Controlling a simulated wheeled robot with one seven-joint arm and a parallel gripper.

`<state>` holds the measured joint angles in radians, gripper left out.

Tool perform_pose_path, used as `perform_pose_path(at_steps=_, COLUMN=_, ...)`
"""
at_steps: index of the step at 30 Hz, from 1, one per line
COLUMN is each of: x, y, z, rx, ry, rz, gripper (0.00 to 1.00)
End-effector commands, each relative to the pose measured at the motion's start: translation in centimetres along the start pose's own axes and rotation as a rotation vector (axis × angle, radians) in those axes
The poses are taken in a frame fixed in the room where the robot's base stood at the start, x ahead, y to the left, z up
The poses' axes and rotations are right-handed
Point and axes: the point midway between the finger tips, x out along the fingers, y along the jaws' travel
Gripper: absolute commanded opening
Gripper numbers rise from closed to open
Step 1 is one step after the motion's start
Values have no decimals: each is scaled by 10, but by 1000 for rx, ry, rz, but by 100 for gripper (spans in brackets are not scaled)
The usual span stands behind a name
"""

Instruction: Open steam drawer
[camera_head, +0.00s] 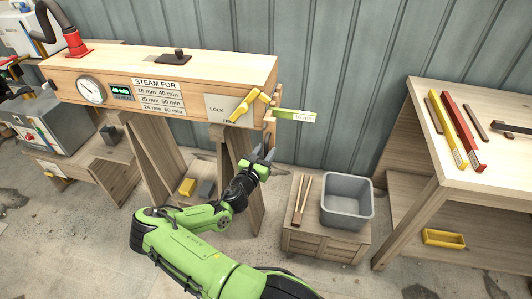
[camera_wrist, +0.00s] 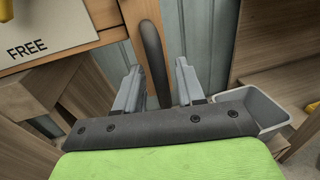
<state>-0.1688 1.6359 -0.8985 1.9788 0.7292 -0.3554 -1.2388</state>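The steam box (camera_head: 200,68) is a long wooden chest on trestle legs, with its drawer end at the right. A yellow lever (camera_head: 248,106) sits on a LOCK/FREE plate (camera_head: 214,104), its lower end near FREE. The word FREE shows on the plate (camera_wrist: 70,28) in the wrist view. My gripper (camera_head: 266,154) is low at the box's right end. In the wrist view, my gripper (camera_wrist: 158,88) has its fingers apart, with a dark curved handle (camera_wrist: 152,45) between them. Gaps show beside the handle; contact is not visible.
A green strip (camera_head: 288,114) tagged 16 mm sticks out at the box's right end. A grey bin (camera_head: 347,217) stands on a low wooden crate (camera_head: 305,243) below. A workbench (camera_head: 505,185) with colored bars is at the right. A corrugated wall is behind.

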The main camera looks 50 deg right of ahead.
Motion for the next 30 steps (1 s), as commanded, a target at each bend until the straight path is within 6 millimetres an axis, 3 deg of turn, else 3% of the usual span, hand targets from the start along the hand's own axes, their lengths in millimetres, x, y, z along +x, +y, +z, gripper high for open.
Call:
perform_pose_path(at_steps=10, x=9, y=0, z=0, rx=1, ry=0, rz=0, gripper=39)
perform_pose_path(at_steps=18, x=8, y=0, z=0, rx=1, ry=0, rz=0, gripper=0)
perform_pose_path(at_steps=30, x=10, y=1, z=0, rx=1, ry=1, rz=-1, gripper=0)
